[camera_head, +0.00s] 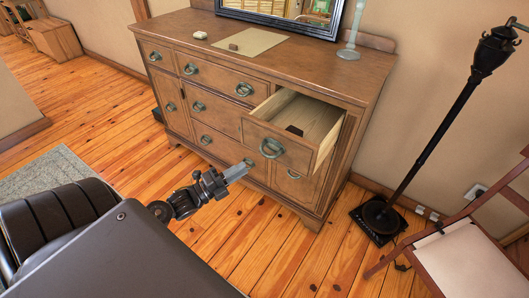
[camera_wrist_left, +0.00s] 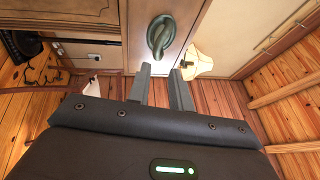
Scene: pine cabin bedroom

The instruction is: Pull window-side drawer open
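The wooden dresser (camera_head: 215,80) stands against the wall. Its right-hand drawer (camera_head: 300,152) is pulled well out, showing a pale inside with a small dark object (camera_head: 294,130) in it. A greenish ring handle (camera_head: 271,148) hangs on that drawer's front. My left gripper (camera_head: 238,172) is in front of and below this handle, apart from it in the head view. In the left wrist view its two fingers (camera_wrist_left: 162,88) have a gap between them, with nothing seen in it. A ring handle (camera_wrist_left: 160,36) shows just beyond the fingertips there. My right gripper is in neither view.
The other dresser drawers look shut. A black lamp stand (camera_head: 430,130) and a chair with a pale seat (camera_head: 465,262) are at the right. A mirror (camera_head: 285,12), a mat (camera_head: 250,42) and a glass candlestick (camera_head: 351,35) are on top. Wooden floor is clear before the dresser.

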